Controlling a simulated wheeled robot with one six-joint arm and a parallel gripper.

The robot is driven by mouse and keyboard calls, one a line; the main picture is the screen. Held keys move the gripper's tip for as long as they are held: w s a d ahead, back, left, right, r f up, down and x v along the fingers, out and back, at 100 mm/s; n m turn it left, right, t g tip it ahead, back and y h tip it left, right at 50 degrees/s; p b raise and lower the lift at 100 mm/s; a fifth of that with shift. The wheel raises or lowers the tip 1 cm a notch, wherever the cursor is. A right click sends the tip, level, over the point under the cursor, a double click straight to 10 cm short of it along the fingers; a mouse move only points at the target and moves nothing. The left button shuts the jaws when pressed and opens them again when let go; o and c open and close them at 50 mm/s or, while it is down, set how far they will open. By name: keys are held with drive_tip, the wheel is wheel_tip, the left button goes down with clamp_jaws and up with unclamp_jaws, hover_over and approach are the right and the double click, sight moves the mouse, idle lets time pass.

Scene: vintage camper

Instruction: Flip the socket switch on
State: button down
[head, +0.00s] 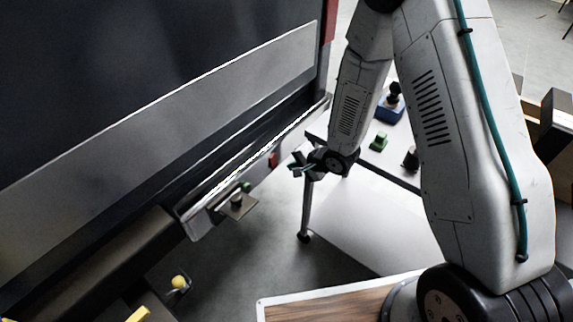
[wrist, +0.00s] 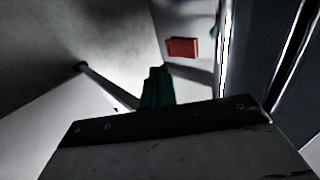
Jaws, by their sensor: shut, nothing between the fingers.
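My gripper (head: 296,168) is in the middle of the head view, beside the lower edge of the dark camper panel. It is shut and empty. In the wrist view its teal finger end (wrist: 157,88) shows above a dark plate. A small red part (head: 272,160) is on the lower edge of the panel, just left of my gripper. A red block (wrist: 182,47) shows ahead of the finger end in the wrist view, apart from it. I cannot tell which part is the socket switch, or its position.
The large dark panel (head: 150,75) fills the left. A small bracket (head: 238,206) and a yellow knob (head: 179,282) are low on the left. A blue box (head: 390,108) and a green piece (head: 379,142) are behind my forearm.

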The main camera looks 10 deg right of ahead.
sight(274, 162)
drive_tip(key=v, duration=0.8)
drive_tip(key=shift+w+a+r, duration=0.1)
drive_tip(key=shift+f+g, duration=0.3)
drive_tip(key=shift+f, duration=0.45)
drive_tip(key=w+a+r+x, duration=0.1)
drive_tip(key=x, duration=1.2)
drive_tip(key=shift+r, duration=0.3)
